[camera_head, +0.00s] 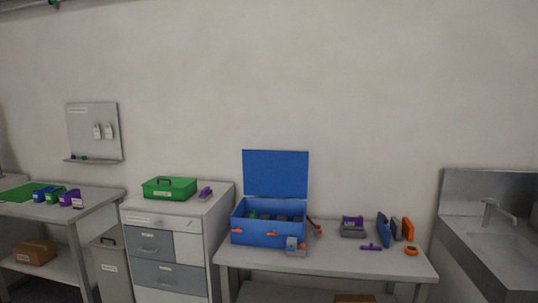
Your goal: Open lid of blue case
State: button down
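The blue case (255,238) stands on the left part of the grey table in the head view. Its lid (275,173) is raised and stands upright at the back of the case, so the case is open. Two orange latches show on its front wall. Several dark round items and something green show inside, too small to make out. A small grey and blue item (295,246) is in front of the case's right front corner. My gripper is not in view.
The grey table (340,260) also holds a purple and grey item (352,227), blue, grey and orange upright pieces (383,230) and an orange ring (411,250). A drawer cabinet with a green case (170,189) stands left. A sink (500,245) is at the right.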

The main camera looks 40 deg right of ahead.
aim_at(282, 174)
jog(key=k, duration=0.35)
jog(key=u, duration=0.45)
jog(key=i, duration=1.25)
jog(key=z, duration=0.4)
jog(key=i, duration=0.7)
jog(key=z, duration=0.35)
